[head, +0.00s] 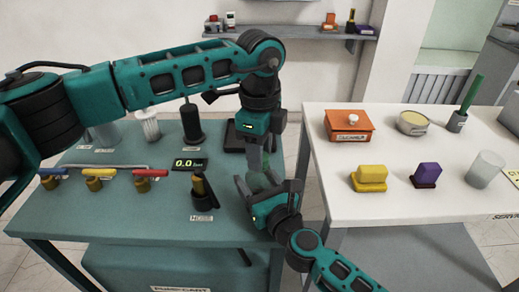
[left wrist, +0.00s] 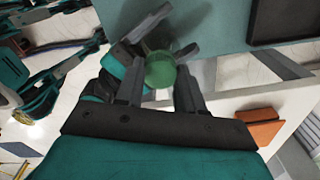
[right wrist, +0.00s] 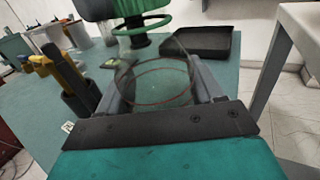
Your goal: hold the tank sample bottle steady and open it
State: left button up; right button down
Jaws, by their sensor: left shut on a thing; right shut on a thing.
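The tank sample bottle is a clear glass vessel (right wrist: 155,85) with a thin red ring line, between the fingers of my right gripper (right wrist: 160,100). In the head view my right gripper (head: 262,188) is shut on it from below, beside the teal table's right edge. My left gripper (head: 260,148) comes down from above and is shut on the green round cap (left wrist: 160,69), which shows between its fingers in the left wrist view. The cap also shows as a green rim above the glass in the right wrist view (right wrist: 142,27). Whether it still touches the bottle's neck is unclear.
The teal table (head: 150,218) holds colored valves, a 0.0 display (head: 187,163), a nozzle holder (head: 204,195) and a black tray (right wrist: 197,42). A gap separates the tables.

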pick_arm(q)
jog(key=shift+r, duration=0.1)
dwell(0.4)
jog(key=shift+r, duration=1)
jog(key=shift+r, duration=2)
pick_arm(e)
jog(key=shift+c, duration=0.4)
grip_release()
